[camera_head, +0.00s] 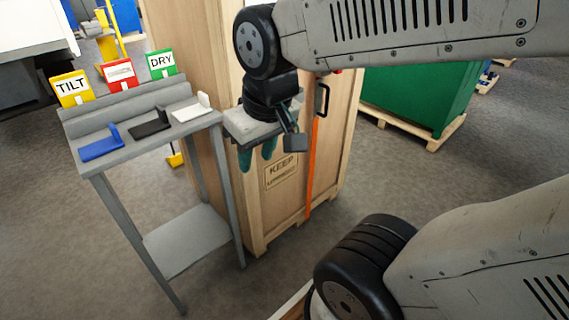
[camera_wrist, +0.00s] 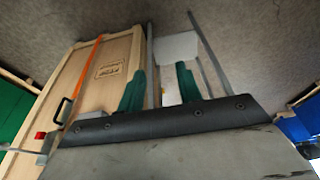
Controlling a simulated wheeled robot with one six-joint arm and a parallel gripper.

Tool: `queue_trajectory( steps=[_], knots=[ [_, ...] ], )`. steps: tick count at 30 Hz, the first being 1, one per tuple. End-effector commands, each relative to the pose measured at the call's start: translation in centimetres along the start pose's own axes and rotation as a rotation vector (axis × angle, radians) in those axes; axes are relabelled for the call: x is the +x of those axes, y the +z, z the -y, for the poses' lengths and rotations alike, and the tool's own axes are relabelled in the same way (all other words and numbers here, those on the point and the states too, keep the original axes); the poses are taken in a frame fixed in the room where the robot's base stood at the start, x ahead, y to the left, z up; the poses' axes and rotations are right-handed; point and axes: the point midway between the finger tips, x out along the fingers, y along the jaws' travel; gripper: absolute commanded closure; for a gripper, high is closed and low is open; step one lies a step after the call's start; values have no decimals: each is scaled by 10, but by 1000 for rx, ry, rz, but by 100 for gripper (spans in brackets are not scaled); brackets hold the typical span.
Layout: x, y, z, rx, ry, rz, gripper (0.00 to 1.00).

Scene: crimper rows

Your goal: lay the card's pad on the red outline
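Three L-shaped pads with upright tabs stand in a row on a narrow grey stand (camera_head: 130,153) in the head view: a blue pad (camera_head: 100,148), a black pad (camera_head: 150,124) and a white pad (camera_head: 192,113). Behind them are a yellow card reading TILT (camera_head: 72,89), a red-bordered card (camera_head: 119,73) whose print is too small to read, and a green card reading DRY (camera_head: 162,64). My gripper (camera_head: 257,163) points down to the right of the stand, its teal fingers apart and empty; they also show in the wrist view (camera_wrist: 159,88). I see no red outline on a surface.
A tall wooden crate (camera_head: 195,50) with an orange strap (camera_head: 312,160) stands right behind my gripper. The stand has a lower shelf (camera_head: 187,241) and thin legs. A green container (camera_head: 425,95) on a pallet is at the back right. Floor at the front left is clear.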

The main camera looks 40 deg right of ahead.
Motion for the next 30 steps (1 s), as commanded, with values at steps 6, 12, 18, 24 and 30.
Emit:
queue_trajectory(
  steps=[6,12,18,24,30],
  knots=[
    [-27,56,-2,5,7,146,65],
    [-30,62,-3,6,8,167,65],
    [-30,62,-3,6,8,166,63],
    [-24,61,-2,2,7,194,63],
    [12,52,1,-9,3,342,63]
  ],
)
